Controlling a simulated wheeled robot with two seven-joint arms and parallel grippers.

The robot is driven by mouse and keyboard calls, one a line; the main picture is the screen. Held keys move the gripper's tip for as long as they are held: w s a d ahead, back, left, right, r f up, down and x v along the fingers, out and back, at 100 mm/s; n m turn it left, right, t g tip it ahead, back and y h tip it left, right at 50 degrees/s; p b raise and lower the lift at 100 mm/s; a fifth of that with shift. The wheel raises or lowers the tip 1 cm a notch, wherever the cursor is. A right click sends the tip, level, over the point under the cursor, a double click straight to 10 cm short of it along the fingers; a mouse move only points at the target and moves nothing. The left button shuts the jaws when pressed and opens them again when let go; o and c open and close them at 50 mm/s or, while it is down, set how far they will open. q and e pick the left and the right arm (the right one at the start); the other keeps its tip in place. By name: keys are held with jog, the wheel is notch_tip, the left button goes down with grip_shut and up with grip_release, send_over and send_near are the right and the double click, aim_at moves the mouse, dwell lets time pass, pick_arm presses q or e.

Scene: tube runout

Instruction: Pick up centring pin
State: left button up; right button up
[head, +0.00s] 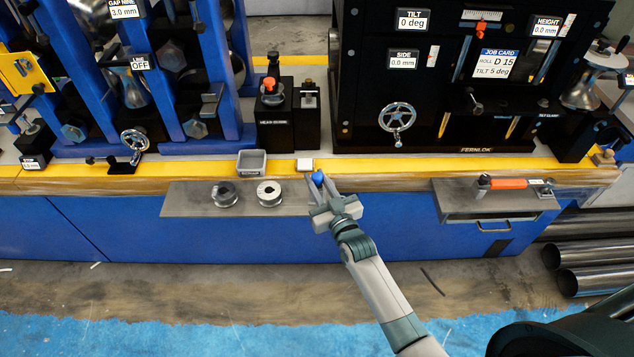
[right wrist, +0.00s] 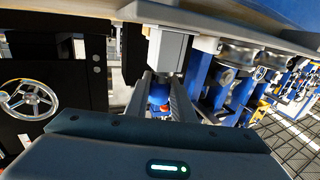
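A small blue-topped piece (head: 318,178), which I take to be the centring pin, is at the bench's front edge, by the right end of the grey shelf. My right gripper (head: 320,186) reaches up to it, with one finger on either side. In the right wrist view the blue piece (right wrist: 158,97) shows between the two fingers (right wrist: 160,100), with a little red beside it. The fingers look spread, with no clear grip on it. The pin's lower part is hidden. My left gripper is not in view.
Two metal rollers (head: 269,193) (head: 224,194) stand on the grey shelf (head: 185,200). An orange-handled tool (head: 505,183) lies on the right shelf.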

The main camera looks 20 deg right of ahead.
aim_at(317, 175)
jog(key=shift+r, duration=0.2)
grip_shut()
